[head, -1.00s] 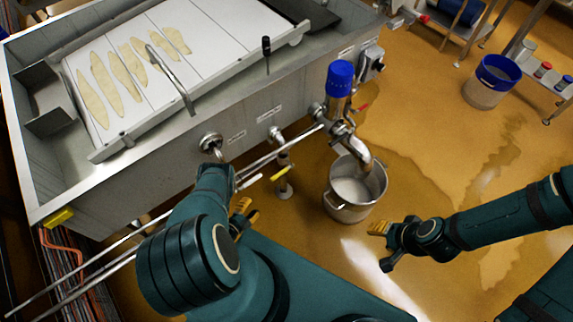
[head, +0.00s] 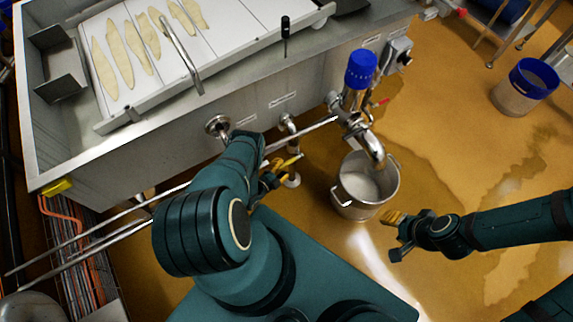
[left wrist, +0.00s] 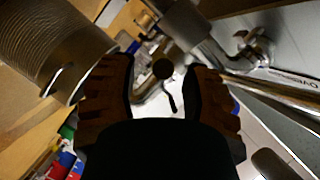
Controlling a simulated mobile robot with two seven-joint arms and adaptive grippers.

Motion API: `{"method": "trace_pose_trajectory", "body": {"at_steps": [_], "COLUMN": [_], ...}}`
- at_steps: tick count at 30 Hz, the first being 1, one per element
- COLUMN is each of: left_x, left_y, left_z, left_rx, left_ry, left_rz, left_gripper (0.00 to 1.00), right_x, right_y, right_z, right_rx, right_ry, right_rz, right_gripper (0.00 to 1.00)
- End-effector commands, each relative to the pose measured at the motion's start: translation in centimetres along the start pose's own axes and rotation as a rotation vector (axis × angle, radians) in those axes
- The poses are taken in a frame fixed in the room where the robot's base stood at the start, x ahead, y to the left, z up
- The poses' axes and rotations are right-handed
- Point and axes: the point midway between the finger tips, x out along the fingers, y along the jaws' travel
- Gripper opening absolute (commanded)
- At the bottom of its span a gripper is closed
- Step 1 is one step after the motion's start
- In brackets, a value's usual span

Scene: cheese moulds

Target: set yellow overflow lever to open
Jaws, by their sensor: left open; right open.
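The yellow overflow lever (head: 294,158) shows in the head view as a thin yellow piece on the steel drain pipe (head: 289,128) under the vat's front wall. My left gripper (head: 278,172) is open beside it, its yellow fingers overlapping the lever in the picture, so contact cannot be told. In the left wrist view both fingers of my left gripper (left wrist: 160,90) are spread, with dark pipe parts (left wrist: 163,68) between or beyond them. The lever is not clear there. My right gripper (head: 394,232) is open and empty, right of the steel bucket (head: 345,202).
The steel vat (head: 150,150) holds a white board with pale slabs. A blue-topped valve (head: 361,68) with a red handle (head: 381,102) stands above the bucket. Long steel rods (head: 310,131) run along the vat front. A blue-rimmed bucket (head: 508,98) stands far right on wet floor.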

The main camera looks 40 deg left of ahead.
Motion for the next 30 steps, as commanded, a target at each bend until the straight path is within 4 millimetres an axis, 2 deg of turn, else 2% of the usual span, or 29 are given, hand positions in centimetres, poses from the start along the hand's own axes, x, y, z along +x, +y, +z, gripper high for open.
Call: {"method": "trace_pose_trajectory", "body": {"at_steps": [3, 7, 19, 23, 30], "left_x": [1.8, 2.9, 3.4, 3.3, 3.3], "left_y": [0.1, 0.1, 0.0, 0.0, 0.0], "left_z": [0.1, 0.0, 0.0, 0.0, 0.0], "left_rx": [0.0, -0.001, -0.001, -0.001, -0.001], "left_ry": [0.001, 0.001, 0.0, 0.0, -0.001], "left_rz": [-0.001, -0.001, 0.0, 0.0, 0.0], "left_gripper": [0.48, 0.48, 0.47, 0.01, 0.0], "right_x": [0.6, 0.9, 0.9, 0.9, 0.9], "right_y": [0.2, 0.3, 0.3, 0.3, 0.3], "right_z": [-0.1, -0.1, -0.1, -0.1, -0.1], "right_rx": [0.0, -0.001, -0.001, -0.001, -0.001], "right_ry": [0.003, 0.004, 0.005, 0.005, 0.005], "right_rz": [0.0, 0.0, 0.0, 0.0, 0.0], "right_gripper": [0.47, 0.47, 0.47, 0.47, 0.47]}}
